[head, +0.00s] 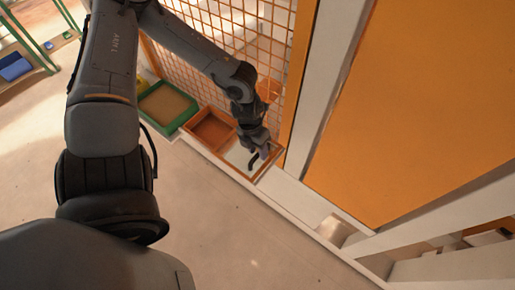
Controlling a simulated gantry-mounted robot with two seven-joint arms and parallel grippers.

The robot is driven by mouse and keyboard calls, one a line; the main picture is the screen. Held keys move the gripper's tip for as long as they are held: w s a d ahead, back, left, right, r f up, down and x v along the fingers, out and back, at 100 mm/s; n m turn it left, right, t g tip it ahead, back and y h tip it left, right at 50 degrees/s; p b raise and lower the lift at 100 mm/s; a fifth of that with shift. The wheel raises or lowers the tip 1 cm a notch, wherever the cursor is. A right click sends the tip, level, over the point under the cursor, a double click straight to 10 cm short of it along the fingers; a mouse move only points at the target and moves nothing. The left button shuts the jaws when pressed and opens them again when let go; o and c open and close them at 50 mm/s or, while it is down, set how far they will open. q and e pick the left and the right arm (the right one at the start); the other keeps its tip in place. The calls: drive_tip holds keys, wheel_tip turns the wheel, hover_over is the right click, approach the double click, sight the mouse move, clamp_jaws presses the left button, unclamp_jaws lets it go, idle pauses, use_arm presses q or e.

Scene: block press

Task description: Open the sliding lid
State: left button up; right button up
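My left gripper (260,157) is at the right end of a low orange-framed box (222,157), its fingers pointing down over the pale right section (238,156). Its two dark fingertips look apart, with nothing seen between them. The left section of the box is a brown, shallow recess or panel (213,130). I cannot tell which part is the sliding lid, or whether the fingers touch the box. My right gripper is not in view.
An orange wire grid (228,30) rises behind the box. A green-framed tray (168,106) stands to its left. A white post and large orange panel (425,90) stand to the right. A pale cylindrical object (334,229) sits lower right. The floor in front is clear.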

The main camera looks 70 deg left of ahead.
sight(253, 155)
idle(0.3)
use_arm(q)
drive_tip(key=shift+p+v, duration=0.35)
drive_tip(key=shift+v, duration=0.6)
drive_tip(key=w+p+v, duration=0.1)
drive_tip(key=v, duration=0.7)
drive_tip(key=shift+s+r, duration=0.45)
drive_tip(key=shift+s, duration=0.05)
drive_tip(key=shift+a, duration=0.1)
